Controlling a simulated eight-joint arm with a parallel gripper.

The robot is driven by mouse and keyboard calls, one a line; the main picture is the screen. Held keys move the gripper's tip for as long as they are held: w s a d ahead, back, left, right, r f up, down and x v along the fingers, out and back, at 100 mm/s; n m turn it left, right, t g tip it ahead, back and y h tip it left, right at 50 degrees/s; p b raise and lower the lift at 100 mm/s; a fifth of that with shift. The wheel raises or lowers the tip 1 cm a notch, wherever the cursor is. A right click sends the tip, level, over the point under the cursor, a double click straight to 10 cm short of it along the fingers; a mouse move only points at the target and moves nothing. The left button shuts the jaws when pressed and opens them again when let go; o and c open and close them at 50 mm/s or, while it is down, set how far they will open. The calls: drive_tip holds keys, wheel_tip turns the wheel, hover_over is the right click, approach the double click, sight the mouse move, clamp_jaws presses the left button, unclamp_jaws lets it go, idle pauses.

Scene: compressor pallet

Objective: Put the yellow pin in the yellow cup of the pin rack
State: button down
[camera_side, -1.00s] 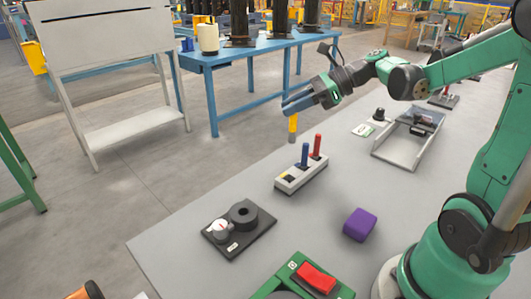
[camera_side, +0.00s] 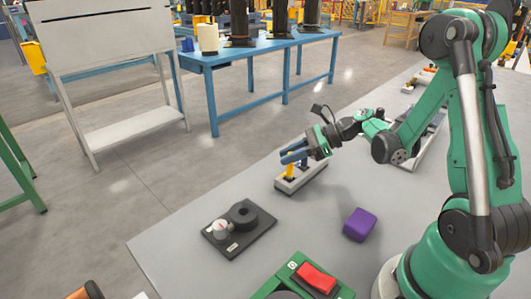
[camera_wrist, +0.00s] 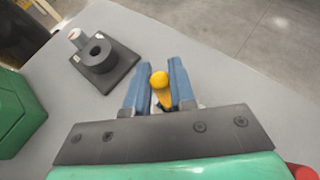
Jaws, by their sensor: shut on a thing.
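The yellow pin (camera_side: 290,171) is upright between the blue fingers of my gripper (camera_side: 289,156), which is shut on it. In the wrist view the pin's round yellow head (camera_wrist: 159,79) shows between the fingertips (camera_wrist: 160,70). The pale pin rack (camera_side: 306,181) lies below my gripper. The pin's lower end is at the rack's left end, where the yellow cup is. I cannot tell whether its tip is inside the cup or just above it. The rack's blue and red pins are hidden behind my gripper in the side view.
A black plate with a dark ring and a white-topped knob (camera_side: 238,228) lies left of the rack. A purple block (camera_side: 360,224) is to the right. A green box with a red switch (camera_side: 315,278) is at the front. Bare table lies between them.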

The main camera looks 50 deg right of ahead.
drive_tip(key=c, duration=0.7)
unclamp_jaws()
drive_tip(key=shift+f, duration=0.1)
drive_tip(key=shift+s+d+r, duration=0.1)
drive_tip(key=shift+d+r, duration=0.05)
drive_tip(key=shift+r, duration=0.1)
drive_tip(key=v, duration=1.1)
drive_tip(key=a+n+h, duration=0.3)
drive_tip(key=a+n, duration=0.2)
drive_tip(key=n, duration=0.4)
drive_tip(key=a+r+n+g+h, duration=0.1)
drive_tip(key=a+n+h, duration=0.1)
drive_tip(key=a+n, duration=0.3)
drive_tip(key=a+n+h, duration=0.3)
drive_tip(key=a+n, duration=0.2)
drive_tip(key=n, duration=0.8)
drive_tip(key=shift+r+h, duration=0.15)
drive_tip(key=shift+h, duration=0.15)
